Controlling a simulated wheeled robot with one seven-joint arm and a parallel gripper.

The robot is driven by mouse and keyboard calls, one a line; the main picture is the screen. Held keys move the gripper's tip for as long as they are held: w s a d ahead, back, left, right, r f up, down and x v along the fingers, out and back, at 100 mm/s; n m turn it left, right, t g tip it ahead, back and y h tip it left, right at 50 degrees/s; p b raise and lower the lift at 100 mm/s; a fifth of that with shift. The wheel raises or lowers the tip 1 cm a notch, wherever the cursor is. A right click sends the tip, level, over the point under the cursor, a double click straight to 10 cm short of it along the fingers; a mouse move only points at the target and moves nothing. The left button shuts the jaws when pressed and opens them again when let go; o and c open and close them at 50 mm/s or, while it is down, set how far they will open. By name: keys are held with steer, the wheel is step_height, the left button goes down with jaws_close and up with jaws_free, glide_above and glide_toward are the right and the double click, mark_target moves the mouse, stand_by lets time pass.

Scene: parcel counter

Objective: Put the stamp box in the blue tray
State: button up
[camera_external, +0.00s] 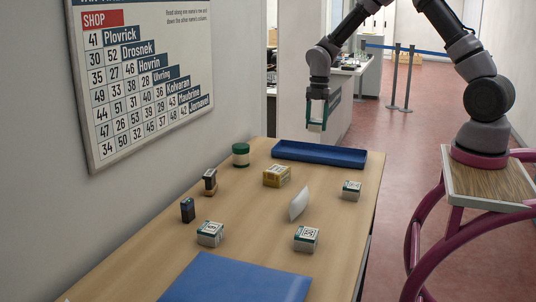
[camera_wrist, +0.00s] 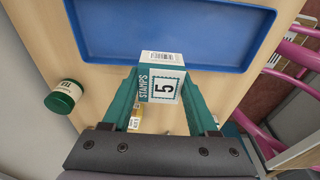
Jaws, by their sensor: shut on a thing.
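The stamp box (camera_wrist: 161,80) is a small white and green box marked "STAMPS" and "5". My gripper (camera_wrist: 162,88) is shut on it, one green finger on each side. In the external view the box (camera_external: 317,119) hangs upright from my gripper (camera_external: 318,97), above the table's far right part. The blue tray (camera_external: 320,153) lies flat at the far end of the table, below the held box. In the wrist view the tray (camera_wrist: 172,60) is in front of the box and its visible floor is empty.
On the table (camera_external: 262,223) stand a green-lidded jar (camera_external: 241,155), a yellow box (camera_external: 277,176), a white folded card (camera_external: 299,203), a dark stamper (camera_external: 209,181), a small dark box (camera_external: 187,209) and several similar white-green boxes (camera_external: 306,239). A blue mat (camera_external: 236,282) lies at the near end.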

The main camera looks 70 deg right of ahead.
mark_target(320, 147)
steer(key=shift+s+d+f, duration=0.3)
steer(key=shift+s+d, duration=0.4)
steer(key=shift+d, duration=0.05)
step_height(320, 147, down, 5)
steer(key=shift+d+f, duration=0.1)
steer(key=shift+f, duration=2.1)
steer(key=o, duration=1.4)
steer(key=shift+f, duration=0.15)
